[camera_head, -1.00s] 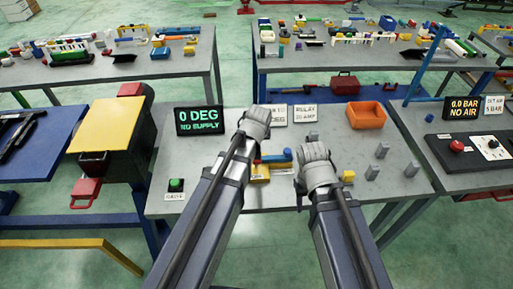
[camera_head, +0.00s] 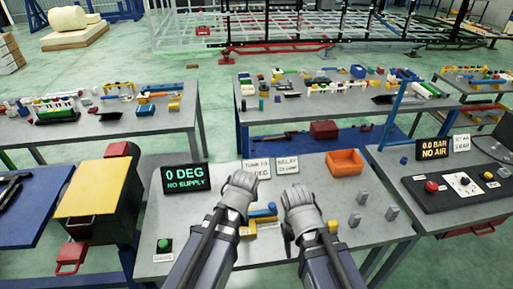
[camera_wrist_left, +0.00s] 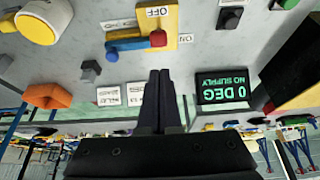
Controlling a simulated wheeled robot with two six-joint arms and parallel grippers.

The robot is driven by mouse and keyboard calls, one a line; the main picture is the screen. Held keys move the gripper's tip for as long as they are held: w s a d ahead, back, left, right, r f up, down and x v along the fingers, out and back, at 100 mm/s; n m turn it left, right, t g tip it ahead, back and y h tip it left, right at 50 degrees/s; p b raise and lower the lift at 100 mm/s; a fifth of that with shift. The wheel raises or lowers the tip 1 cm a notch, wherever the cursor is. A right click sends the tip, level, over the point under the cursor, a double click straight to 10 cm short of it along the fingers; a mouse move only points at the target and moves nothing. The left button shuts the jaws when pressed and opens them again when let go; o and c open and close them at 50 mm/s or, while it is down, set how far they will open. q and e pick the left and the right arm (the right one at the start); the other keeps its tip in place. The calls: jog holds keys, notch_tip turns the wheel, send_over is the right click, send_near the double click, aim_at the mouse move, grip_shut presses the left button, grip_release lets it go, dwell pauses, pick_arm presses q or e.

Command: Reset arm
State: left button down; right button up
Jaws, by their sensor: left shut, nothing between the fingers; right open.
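My left gripper (camera_head: 240,192) is over the middle of the grey bench (camera_head: 220,167). In the left wrist view its two dark fingers (camera_wrist_left: 160,78) are pressed together with nothing between them. The lever (camera_head: 264,213) shows between the grippers in the head view.
A display (camera_head: 185,177) reads 0 DEG, NO SUPPLY. A green button (camera_head: 164,245), an orange bin (camera_head: 344,162) and several grey blocks (camera_head: 363,198) stand on the bench. A yellow-topped cart (camera_head: 92,188) is left. A panel with a red button (camera_head: 431,186) is right.

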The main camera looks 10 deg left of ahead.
pick_arm(q)
jog(key=s+d+f+m+g+b, duration=0.2)
jog(key=s+d+f+m+b, duration=0.1)
jog(key=s+f+b, duration=0.2)
jog(key=s+d+f+m+g+b, duration=0.3)
jog(key=s+f+b, duration=0.3)
jog(key=s+f, duration=0.2)
jog(key=shift+s+m, duration=0.2)
jog(key=shift+m, duration=0.3)
pick_arm(e)
notch_tip(320, 180, down, 11)
